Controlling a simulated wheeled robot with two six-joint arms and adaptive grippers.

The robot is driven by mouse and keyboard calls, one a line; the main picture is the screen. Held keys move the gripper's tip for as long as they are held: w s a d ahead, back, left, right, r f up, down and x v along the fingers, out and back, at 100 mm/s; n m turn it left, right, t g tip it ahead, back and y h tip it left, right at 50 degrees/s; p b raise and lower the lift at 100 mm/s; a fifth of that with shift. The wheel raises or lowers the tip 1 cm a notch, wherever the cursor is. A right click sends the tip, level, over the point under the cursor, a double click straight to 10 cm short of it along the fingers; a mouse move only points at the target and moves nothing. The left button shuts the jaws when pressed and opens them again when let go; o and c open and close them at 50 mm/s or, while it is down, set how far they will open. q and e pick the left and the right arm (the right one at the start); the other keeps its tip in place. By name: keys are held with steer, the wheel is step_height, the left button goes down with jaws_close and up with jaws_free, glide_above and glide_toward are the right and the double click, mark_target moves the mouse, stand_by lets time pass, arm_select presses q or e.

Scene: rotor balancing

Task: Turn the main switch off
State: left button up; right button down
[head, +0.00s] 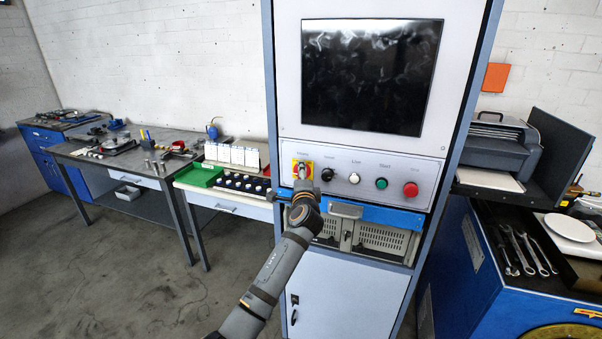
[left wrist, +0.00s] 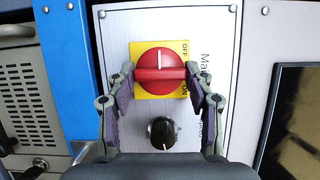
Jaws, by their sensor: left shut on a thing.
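The main switch is a red rotary knob (left wrist: 160,76) on a yellow plate (left wrist: 146,47), set in the cabinet's light control panel. The plate is marked OFF at the upper right and ON at the lower right in the left wrist view. The knob's white line points up in that view, and its grip bar lies sideways. My left gripper (left wrist: 160,70) is shut on the knob, one fingertip at each end of the bar. In the head view the left gripper (head: 304,190) reaches up to the yellow plate (head: 296,170) and partly covers the knob. My right gripper is not in view.
Beside the switch sit a black knob (head: 327,174), a white button (head: 354,178), a green button (head: 381,183) and a red button (head: 410,189). A dark screen (head: 370,75) is above. Workbenches stand left; a blue cabinet (head: 500,290) with wrenches stands right.

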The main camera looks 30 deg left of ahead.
arm_select(q)
steer(key=shift+a+r+n+g+h+p, duration=0.1)
steer(key=shift+n+g+h+p, duration=0.55)
steer(key=shift+n+p, duration=0.95)
steer(key=shift+a+r+n+g+h+p, duration=0.1)
steer(key=shift+n+g+h+p, duration=0.25)
steer(key=shift+n+h+p, duration=1.25)
steer(key=shift+d+n+y+b, duration=0.1)
steer(key=shift+n+y+b, duration=0.35)
steer(key=shift+n+y, duration=0.2)
steer(key=o, duration=1.2)
steer(key=shift+c, duration=0.2)
steer(key=v, duration=1.2)
